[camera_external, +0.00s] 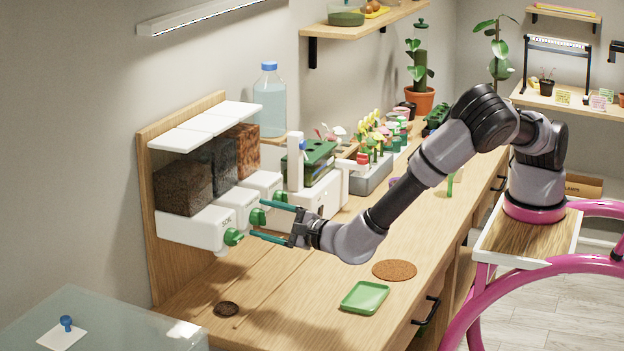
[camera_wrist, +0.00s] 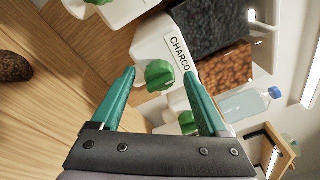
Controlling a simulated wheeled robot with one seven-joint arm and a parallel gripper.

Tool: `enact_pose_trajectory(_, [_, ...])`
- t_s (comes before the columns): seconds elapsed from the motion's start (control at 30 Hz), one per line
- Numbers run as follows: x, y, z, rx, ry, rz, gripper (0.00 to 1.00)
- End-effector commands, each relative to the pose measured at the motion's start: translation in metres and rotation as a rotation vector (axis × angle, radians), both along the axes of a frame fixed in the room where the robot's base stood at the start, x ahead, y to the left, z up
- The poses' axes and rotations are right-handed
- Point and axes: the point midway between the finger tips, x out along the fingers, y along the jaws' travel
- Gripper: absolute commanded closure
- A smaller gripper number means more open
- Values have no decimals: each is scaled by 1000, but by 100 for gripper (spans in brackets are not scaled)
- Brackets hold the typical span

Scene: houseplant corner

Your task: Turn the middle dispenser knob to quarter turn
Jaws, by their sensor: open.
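The dispenser has three white units, each with a green knob. The middle knob (camera_external: 257,217) is on the unit holding dark grey granules (camera_external: 219,164). In the wrist view the middle knob (camera_wrist: 158,75) shows beside a label reading "CHARCO", the rest cut off or hidden. My gripper (camera_external: 260,220) is open, its two teal fingers pointing at the middle knob. In the wrist view the knob appears between the fingertips (camera_wrist: 160,73), with visible gaps on both sides. I cannot tell whether the tips reach past its face. The left knob (camera_external: 234,237) and right knob (camera_external: 280,197) stand on either side.
A green tray (camera_external: 364,298) and a round brown mat (camera_external: 394,270) lie on the wooden counter. A small dark round patch (camera_external: 227,309) lies below the dispenser. A water bottle (camera_external: 269,100) stands behind it. The counter front is mostly clear.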

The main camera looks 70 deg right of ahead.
Motion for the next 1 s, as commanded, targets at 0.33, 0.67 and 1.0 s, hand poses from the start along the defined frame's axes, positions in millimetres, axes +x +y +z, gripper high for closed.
enact_pose_trajectory(0.33, [0,0,0,0,0,0,100])
enact_pose_trajectory(0.67, [0,0,0,51,0,-1,100])
enact_pose_trajectory(1.0, [-1,-1,1,290,2,-2,100])
